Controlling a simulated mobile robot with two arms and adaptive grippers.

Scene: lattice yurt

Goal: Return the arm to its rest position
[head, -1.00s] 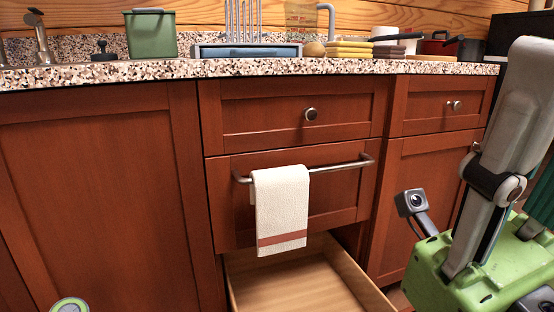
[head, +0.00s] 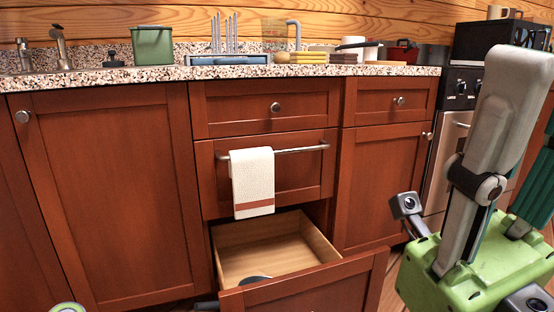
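My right arm (head: 490,150) stands folded on the right side of the head view, grey links above a green body part. Its gripper is out of view. At the lower left only a small round green part of mine (head: 68,307) shows. A small dark piece (head: 207,305) shows at the bottom edge, just left of the open drawer's front; it may be part of my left gripper, but its fingers cannot be made out. The bottom drawer (head: 330,283) is pulled open. A dark round item (head: 256,280) lies inside it, partly hidden by the drawer front.
A white towel (head: 253,183) hangs on the middle drawer's bar handle. The speckled counter (head: 120,78) holds a green bin (head: 152,48), a dish rack (head: 226,59) and pots (head: 404,53). An oven (head: 446,150) stands at the right. The open drawer juts into the floor space.

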